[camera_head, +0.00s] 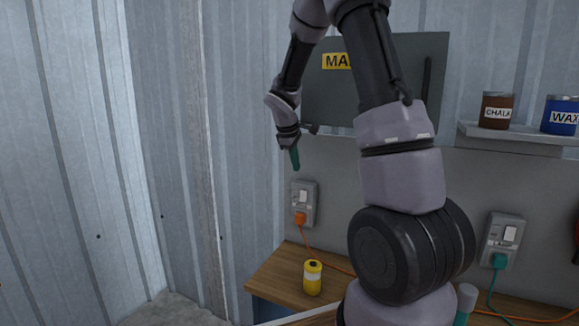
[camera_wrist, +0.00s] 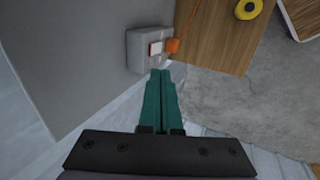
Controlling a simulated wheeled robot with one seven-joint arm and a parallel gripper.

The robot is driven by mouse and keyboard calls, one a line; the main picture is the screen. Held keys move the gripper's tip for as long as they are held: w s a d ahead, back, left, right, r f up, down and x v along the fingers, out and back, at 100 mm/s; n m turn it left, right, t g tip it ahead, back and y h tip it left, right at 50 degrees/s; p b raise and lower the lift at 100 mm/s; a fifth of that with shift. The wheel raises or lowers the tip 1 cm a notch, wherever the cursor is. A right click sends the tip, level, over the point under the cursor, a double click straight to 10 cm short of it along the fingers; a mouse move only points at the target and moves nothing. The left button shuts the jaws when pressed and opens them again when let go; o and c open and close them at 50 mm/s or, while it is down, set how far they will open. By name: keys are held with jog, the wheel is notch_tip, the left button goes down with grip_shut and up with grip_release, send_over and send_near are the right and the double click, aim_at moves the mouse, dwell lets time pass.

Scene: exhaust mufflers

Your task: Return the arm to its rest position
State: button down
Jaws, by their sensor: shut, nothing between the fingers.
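A yellow can (camera_head: 312,278) stands on the wooden bench (camera_head: 270,270) by an orange cord. A second socket (camera_head: 503,238) holds a green plug. A shelf (camera_head: 520,137) carries a chalk tin (camera_head: 497,111) and a wax tin (camera_head: 562,114). The space left of my gripper is clear up to the corrugated wall.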

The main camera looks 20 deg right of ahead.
jog(key=shift+r, duration=0.1)
jog(key=s+a+r+m+t+y, duration=0.1)
jog(key=s+a+r+m+y, duration=0.15)
jog(key=s+r+m, duration=0.8)
jog(key=s+a+r+m+t+y, duration=0.1)
jog(key=s+a+r, duration=0.2)
jog(key=s, duration=0.6)
jog(key=s+a+r+m+t+y, duration=0.1)
jog(key=s+r, duration=0.3)
jog(key=s, duration=0.6)
jog(key=shift+s+a+r+m+t+y, duration=0.3)
jog(key=shift+a+y, duration=0.25)
jog(key=shift+a, duration=0.35)
